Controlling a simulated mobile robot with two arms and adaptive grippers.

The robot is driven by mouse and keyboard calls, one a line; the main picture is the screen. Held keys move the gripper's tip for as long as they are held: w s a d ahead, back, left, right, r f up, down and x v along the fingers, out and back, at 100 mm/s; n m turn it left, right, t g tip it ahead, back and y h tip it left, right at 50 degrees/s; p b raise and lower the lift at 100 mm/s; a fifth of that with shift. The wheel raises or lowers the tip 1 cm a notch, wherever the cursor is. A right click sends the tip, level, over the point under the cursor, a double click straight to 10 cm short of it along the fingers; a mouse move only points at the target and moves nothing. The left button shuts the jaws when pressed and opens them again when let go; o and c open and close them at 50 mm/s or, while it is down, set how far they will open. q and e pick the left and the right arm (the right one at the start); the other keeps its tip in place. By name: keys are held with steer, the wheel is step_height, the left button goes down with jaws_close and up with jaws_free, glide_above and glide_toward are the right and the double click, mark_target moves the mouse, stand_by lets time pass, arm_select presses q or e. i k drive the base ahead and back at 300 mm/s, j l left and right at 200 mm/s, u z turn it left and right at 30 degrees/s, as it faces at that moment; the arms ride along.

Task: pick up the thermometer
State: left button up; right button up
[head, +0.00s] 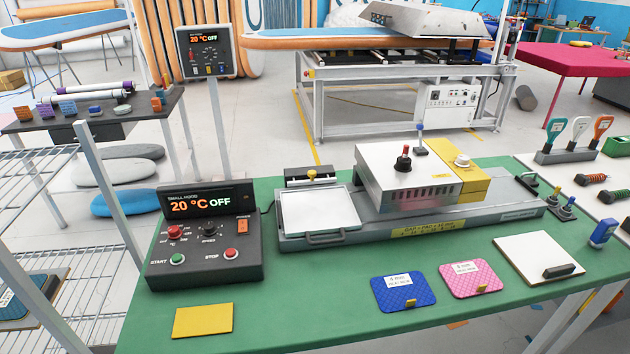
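No object is clearly recognisable as the thermometer. A small blue device with a pale face (603,233) stands at the right edge of the green table (330,318); it may be the thermometer, but it is too small to tell. The black control box (205,240) at the left of the table reads "20 °C OFF", and a second panel on a post (207,52) behind it reads the same. Neither of my grippers is in view.
A heating press with a white and yellow housing (405,180) fills the table's back middle. A blue pad (403,291), a pink pad (471,279), a yellow plate (203,321) and a white board (537,257) lie in front. The front middle is clear. A wire rack (60,235) stands left.

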mark_target(605, 227)
steer(key=z, duration=1.8)
